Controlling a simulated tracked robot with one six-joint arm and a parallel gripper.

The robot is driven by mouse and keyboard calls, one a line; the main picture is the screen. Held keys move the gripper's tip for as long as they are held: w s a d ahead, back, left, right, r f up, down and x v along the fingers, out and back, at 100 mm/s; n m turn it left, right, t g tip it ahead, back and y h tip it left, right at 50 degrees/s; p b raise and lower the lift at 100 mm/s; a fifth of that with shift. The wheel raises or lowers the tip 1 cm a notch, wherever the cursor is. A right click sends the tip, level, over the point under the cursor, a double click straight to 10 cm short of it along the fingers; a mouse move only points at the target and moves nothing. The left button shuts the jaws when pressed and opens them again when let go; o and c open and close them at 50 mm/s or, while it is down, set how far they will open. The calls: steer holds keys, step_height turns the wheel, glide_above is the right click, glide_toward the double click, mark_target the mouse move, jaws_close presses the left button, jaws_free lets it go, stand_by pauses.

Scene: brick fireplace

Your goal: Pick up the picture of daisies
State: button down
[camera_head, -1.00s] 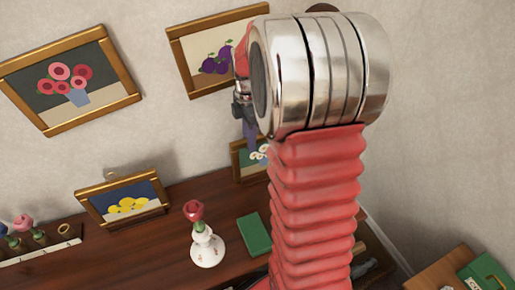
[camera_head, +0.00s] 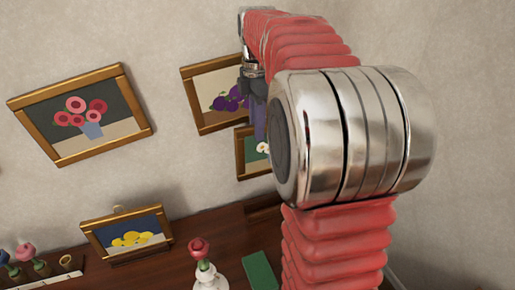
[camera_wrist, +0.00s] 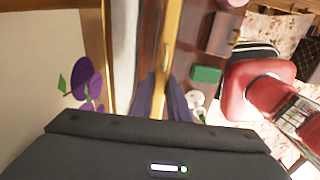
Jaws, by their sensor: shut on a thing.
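The picture of daisies (camera_head: 240,152) is a small gold-framed picture with white flowers. It is in the head view, partly hidden behind my arm, and hangs above the dark wooden top in my gripper's hold. My gripper (camera_head: 259,135) points down and is shut on its upper edge. In the wrist view, the gold frame edge (camera_wrist: 174,45) runs up from between my gripper's fingers (camera_wrist: 160,105). The picture's face cannot be seen there.
A plum picture (camera_head: 208,112) hangs on the wall close behind my gripper. A red-flower picture (camera_head: 85,145) hangs further left. On the wooden top (camera_head: 225,222) stand a lemon picture (camera_head: 128,238), a white vase (camera_head: 207,280) with a rose, and a green book (camera_head: 260,271).

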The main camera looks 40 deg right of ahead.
step_height(320, 180, up, 10)
steer(key=shift+r, duration=0.1)
steer(key=shift+s, duration=0.15)
stand_by(1.7)
